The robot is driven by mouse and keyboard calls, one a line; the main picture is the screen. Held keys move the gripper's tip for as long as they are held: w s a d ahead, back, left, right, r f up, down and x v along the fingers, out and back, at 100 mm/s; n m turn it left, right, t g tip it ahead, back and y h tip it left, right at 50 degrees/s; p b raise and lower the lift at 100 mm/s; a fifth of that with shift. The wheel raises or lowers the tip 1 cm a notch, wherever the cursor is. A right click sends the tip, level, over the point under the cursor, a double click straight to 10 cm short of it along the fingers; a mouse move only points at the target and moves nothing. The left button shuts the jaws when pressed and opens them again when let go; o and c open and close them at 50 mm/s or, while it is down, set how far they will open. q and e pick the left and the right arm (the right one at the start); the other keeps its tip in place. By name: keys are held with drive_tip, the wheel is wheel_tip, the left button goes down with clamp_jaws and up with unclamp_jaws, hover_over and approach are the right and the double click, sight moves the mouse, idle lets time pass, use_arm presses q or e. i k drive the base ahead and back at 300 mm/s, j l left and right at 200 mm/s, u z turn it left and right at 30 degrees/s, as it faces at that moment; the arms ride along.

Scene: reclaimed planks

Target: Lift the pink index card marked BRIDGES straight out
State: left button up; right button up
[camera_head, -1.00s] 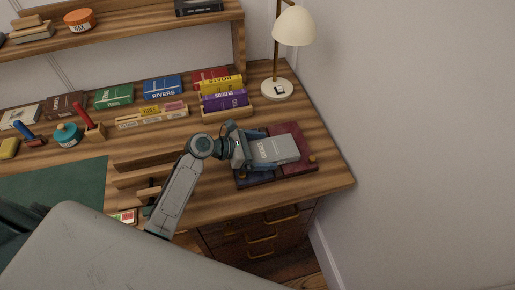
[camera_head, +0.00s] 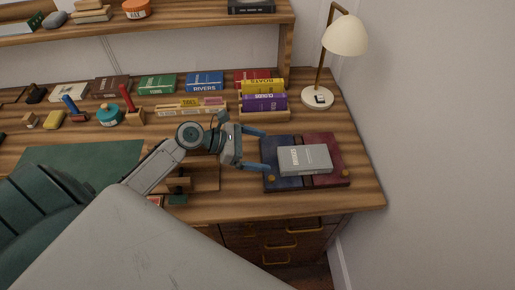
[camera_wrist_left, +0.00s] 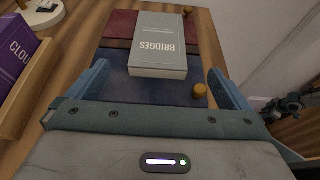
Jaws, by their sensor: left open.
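A pink card (camera_head: 213,101) stands at the right end of the low wooden card box (camera_head: 190,111), behind yellow cards; its lettering is too small to read. A grey book marked BRIDGES (camera_head: 305,159) lies flat on a blue and dark red board (camera_head: 330,180); it also shows in the left wrist view (camera_wrist_left: 158,45). My left gripper (camera_head: 265,151) is open and empty, just left of the grey book, its fingers apart over the board's blue half. In the left wrist view, a dark mechanical part (camera_wrist_left: 285,105) at the right edge may be my right gripper; its fingers are unclear.
A wooden rack (camera_head: 264,116) with purple and yellow books stands behind my left gripper. A white lamp (camera_head: 318,98) stands at the back right. Several books lie along the back. A green mat (camera_head: 80,165) lies at the left. The desk's right edge is near the board.

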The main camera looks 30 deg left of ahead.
sight(209, 101)
drive_tip(key=u, duration=1.3)
